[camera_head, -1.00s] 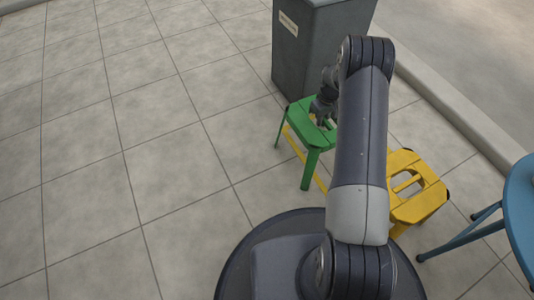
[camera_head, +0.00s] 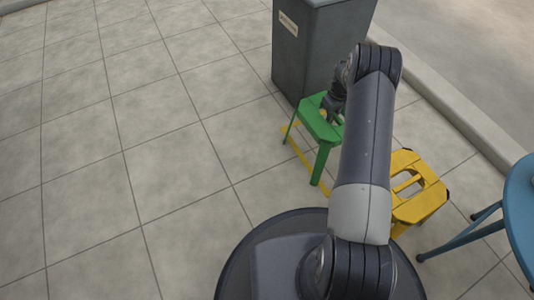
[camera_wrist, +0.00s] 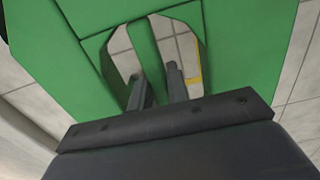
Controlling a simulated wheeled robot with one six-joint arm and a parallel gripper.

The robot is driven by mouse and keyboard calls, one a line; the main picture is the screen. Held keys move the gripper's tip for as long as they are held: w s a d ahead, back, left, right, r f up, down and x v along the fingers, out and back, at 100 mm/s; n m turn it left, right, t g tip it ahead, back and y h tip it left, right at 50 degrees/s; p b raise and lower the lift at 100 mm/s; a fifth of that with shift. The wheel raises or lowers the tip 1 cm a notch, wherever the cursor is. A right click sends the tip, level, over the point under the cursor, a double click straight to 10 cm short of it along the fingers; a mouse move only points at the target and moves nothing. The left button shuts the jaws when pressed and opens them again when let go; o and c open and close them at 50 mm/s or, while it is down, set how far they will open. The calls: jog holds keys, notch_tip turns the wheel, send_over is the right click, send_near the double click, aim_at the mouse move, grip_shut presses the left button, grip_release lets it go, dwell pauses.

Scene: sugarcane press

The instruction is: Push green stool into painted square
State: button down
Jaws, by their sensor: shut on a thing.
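The green stool (camera_head: 317,121) stands upright, partly hidden behind my arm. The painted square shows as yellow lines (camera_head: 303,158) on the floor along the stool's left and near side; its far and right sides are hidden. A bit of yellow line (camera_wrist: 194,81) also shows through the seat opening in the wrist view. My gripper (camera_head: 331,107) is at the top of the stool. In the wrist view, my gripper's fingers (camera_wrist: 160,88) reach into the openings of the green seat (camera_wrist: 245,55) and are shut on its middle bar.
A dark grey cabinet (camera_head: 312,50) stands just behind the stool. A yellow stool (camera_head: 418,195) is to the right of my arm, and a blue stool or table (camera_head: 520,205) is at the right edge. A kerb (camera_head: 450,100) runs along the right. The tiled floor at left is clear.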

jog(key=shift+w+d, duration=0.5)
jog(key=shift+d, duration=0.7)
jog(key=shift+w+d, duration=0.5)
jog(key=shift+d, duration=0.65)
jog(key=shift+w+d, duration=0.5)
jog(key=shift+d, duration=0.7)
jog(key=shift+w+d, duration=0.35)
jog(key=shift+d, duration=0.55)
jog(key=c, duration=1.4)
grip_release()
jog(key=shift+r, duration=0.1)
jog(key=shift+r+p, duration=2.2)
jog(key=shift+r, duration=2.7)
